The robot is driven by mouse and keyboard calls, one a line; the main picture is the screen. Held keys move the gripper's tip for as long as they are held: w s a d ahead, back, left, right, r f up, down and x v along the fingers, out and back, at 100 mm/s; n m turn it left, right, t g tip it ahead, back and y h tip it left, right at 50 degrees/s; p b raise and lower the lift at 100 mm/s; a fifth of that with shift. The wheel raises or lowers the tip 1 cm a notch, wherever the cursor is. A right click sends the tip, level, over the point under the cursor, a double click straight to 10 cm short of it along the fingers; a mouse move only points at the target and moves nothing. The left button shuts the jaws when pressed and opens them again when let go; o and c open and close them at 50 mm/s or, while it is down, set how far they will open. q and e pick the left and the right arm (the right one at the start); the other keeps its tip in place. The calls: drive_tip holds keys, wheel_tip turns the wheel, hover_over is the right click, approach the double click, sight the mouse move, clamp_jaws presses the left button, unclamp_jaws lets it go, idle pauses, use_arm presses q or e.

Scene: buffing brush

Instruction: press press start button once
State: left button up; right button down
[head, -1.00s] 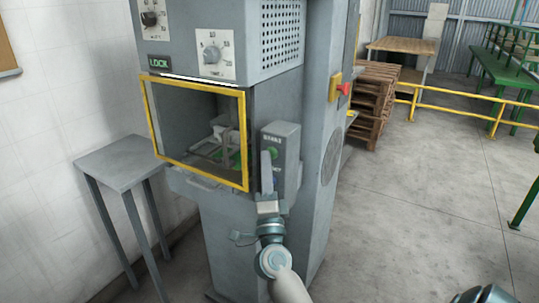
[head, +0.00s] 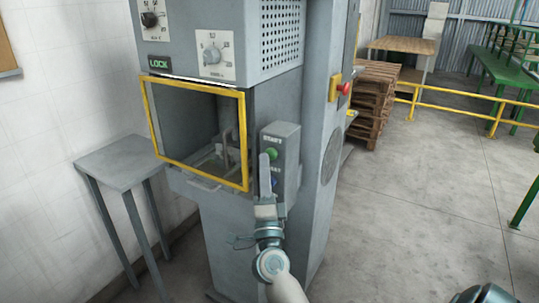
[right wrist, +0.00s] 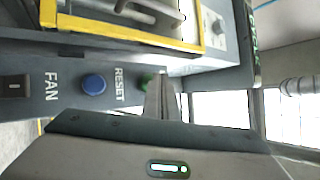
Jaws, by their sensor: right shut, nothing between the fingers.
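The green start button (head: 271,154) is on the grey control box (head: 287,148) at the right of the machine's window, below the START label. In the right wrist view the green button (right wrist: 147,80) is partly hidden behind my fingers. My right gripper (head: 265,162) is shut and empty, with its fingertips just in front of and slightly below the button in the head view. I cannot tell whether they touch it. The blue reset button (right wrist: 94,84) lies beside it.
The grey machine has a yellow-framed window (head: 246,140), a lit green LOCK sign (head: 159,64) and a red button (head: 344,88) on its side. A small grey table (head: 122,163) stands at left. Pallets (head: 372,100) and a yellow rail (head: 460,107) are at right.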

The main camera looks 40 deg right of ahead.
use_arm(q)
drive_tip(key=shift+r, duration=0.1)
use_arm(e)
drive_tip(key=shift+s+a, duration=0.1)
drive_tip(key=shift+a, duration=0.15)
drive_tip(key=shift+a, duration=0.1)
use_arm(q)
drive_tip(key=shift+r+p, duration=0.35)
drive_tip(key=shift+p, duration=0.05)
use_arm(e)
drive_tip(key=shift+s+a, duration=0.3)
drive_tip(key=shift+a, duration=0.45)
drive_tip(key=shift+s+a, duration=0.35)
drive_tip(key=shift+a, duration=0.4)
drive_tip(key=shift+s+a, duration=0.3)
drive_tip(key=shift+a, duration=0.45)
